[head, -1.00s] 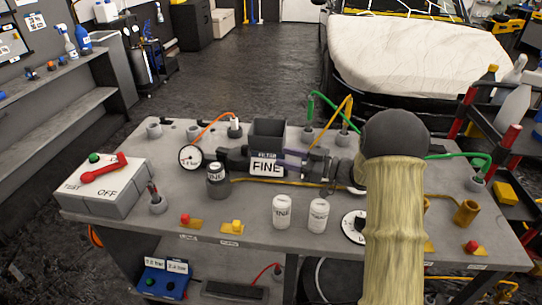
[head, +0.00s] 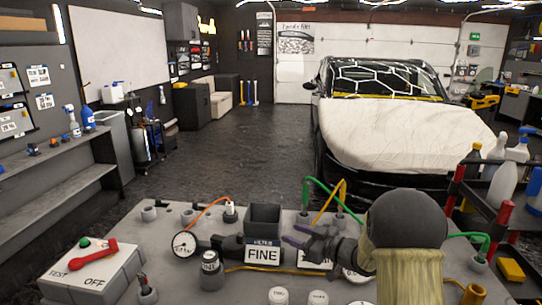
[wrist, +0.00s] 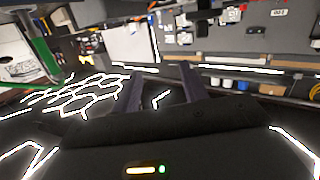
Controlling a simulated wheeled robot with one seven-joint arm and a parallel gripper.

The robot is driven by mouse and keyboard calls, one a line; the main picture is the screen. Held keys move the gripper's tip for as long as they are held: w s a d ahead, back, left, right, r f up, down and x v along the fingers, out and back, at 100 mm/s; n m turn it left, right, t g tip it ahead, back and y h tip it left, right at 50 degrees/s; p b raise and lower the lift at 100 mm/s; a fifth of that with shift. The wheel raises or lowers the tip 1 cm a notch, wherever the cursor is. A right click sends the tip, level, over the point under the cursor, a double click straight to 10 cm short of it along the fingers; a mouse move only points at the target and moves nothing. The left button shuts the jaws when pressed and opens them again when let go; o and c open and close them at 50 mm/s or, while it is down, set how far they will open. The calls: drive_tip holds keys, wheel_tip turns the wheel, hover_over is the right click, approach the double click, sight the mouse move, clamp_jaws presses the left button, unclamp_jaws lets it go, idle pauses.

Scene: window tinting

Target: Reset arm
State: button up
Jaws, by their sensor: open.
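My gripper (head: 297,236) shows in the head view over the middle of the workbench, just right of the box labelled FINE (head: 262,254). Its two purple fingers point left and are apart, with nothing seen between them. In the wrist view my gripper (wrist: 162,85) also has its fingers spread and empty, facing the room and bright honeycomb light strips. My forearm, with a dark round joint and a pale sleeve, covers the right part of the bench. A second white label is partly hidden behind my gripper.
The bench (head: 190,271) carries a pressure gauge (head: 184,244), a dark open bin (head: 263,219), and a TEST/OFF box (head: 92,272) with a red lever. A rack of bottles (head: 504,185) stands at right. Open floor (head: 220,150) lies beyond, beside a covered car (head: 395,135).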

drive_tip(key=s+d+r+m+h+p, duration=0.2)
drive_tip(key=s+d+m+h+p, duration=0.2)
drive_tip(key=s+d+m+h, duration=0.55)
drive_tip(key=s+a+f+m+g+h+p, duration=0.1)
drive_tip(key=s+g, duration=0.7)
drive_tip(key=s, duration=1.1)
drive_tip(key=shift+s+a+f+h+p, duration=0.3)
drive_tip(key=shift+a+h+p, duration=0.2)
drive_tip(key=shift+h+p, duration=0.65)
